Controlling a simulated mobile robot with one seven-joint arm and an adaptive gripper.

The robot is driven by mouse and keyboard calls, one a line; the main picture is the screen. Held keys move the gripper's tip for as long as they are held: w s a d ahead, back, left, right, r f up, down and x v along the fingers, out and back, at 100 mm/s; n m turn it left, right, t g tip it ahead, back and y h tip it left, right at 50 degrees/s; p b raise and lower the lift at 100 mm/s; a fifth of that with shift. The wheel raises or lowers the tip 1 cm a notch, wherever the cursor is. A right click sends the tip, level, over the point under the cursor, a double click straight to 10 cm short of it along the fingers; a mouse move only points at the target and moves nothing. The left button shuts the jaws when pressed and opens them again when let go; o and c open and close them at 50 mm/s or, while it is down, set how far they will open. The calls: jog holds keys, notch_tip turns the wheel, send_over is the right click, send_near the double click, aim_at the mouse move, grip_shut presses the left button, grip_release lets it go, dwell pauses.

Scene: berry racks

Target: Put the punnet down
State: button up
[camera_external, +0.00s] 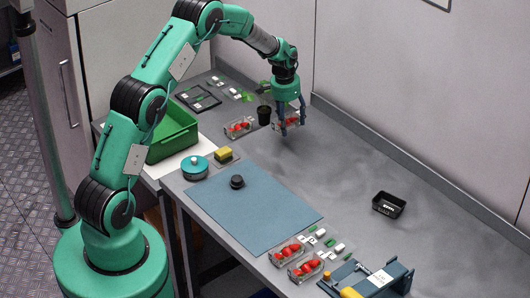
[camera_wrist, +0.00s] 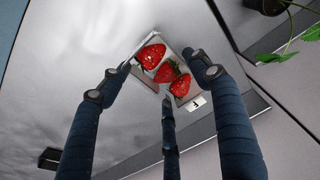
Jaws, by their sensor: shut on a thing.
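A clear punnet with red strawberries (camera_external: 292,119) is between the fingers of my gripper (camera_external: 292,124) over the back part of the grey counter. In the wrist view the punnet (camera_wrist: 165,68) lies between the blue fingers of my gripper (camera_wrist: 164,82), with several strawberries showing and a small white label beside them. My gripper is shut on this punnet. The fingers partly cover it in the outside view. I cannot tell whether its base touches the counter.
Another strawberry punnet (camera_external: 238,128) and a potted plant (camera_external: 264,114) stand just left of my gripper. A black tray (camera_external: 388,205) is at the right. Two punnets (camera_external: 306,268) and a blue device (camera_external: 385,278) are in front. The counter's middle is clear.

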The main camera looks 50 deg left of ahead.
aim_at(288, 123)
jog(key=shift+w, duration=0.1)
dwell(0.3)
jog(key=shift+f, duration=1.8)
jog(key=shift+f, duration=0.15)
jog(key=o, duration=1.2)
jog(key=r, duration=0.4)
jog(key=s+r, duration=0.1)
jog(key=r, duration=0.7)
jog(key=shift+s+r+p, duration=0.1)
jog(key=shift+s+p, duration=0.15)
jog(key=shift+p, duration=0.1)
